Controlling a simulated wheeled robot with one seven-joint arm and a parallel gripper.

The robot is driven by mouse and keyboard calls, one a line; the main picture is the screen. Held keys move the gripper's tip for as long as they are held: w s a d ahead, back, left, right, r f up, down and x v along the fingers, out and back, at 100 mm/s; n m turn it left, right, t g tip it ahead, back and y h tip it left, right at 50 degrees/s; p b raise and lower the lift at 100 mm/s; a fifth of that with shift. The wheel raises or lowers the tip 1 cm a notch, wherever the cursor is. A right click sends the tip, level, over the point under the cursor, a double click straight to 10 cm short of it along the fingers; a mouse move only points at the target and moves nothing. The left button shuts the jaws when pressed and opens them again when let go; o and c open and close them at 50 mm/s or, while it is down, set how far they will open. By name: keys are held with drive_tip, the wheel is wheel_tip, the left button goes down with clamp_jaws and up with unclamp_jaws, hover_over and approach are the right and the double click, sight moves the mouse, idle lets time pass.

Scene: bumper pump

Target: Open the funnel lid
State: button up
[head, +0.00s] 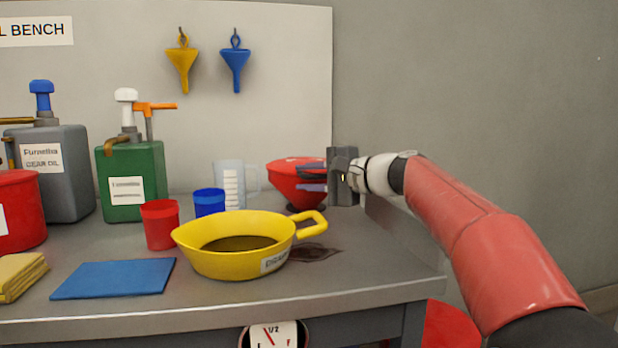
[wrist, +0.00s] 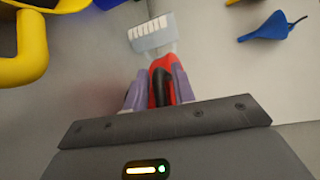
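The red funnel (head: 291,188) stands at the back right of the bench, on a dark base. Its red lid (head: 290,163) appears to lie down over the top, closed. My gripper (head: 312,178) reaches in from the right at the funnel's right side. In the wrist view, the two purple-grey fingers of my gripper (wrist: 160,88) are apart. A dark piece (wrist: 159,92) and red parts of the funnel (wrist: 163,64) show between them. Gaps show beside the dark piece; contact with the lid cannot be made out.
A clear measuring jug (head: 230,180) stands left of the funnel, with a blue cup (head: 209,203) and red cup (head: 160,226) nearby. A yellow drain pan (head: 235,262) with a handle (head: 311,224) sits in front. The wall panel (head: 270,60) rises behind.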

drive_tip(key=c, duration=0.5)
drive_tip(key=shift+f, duration=0.1)
clamp_jaws()
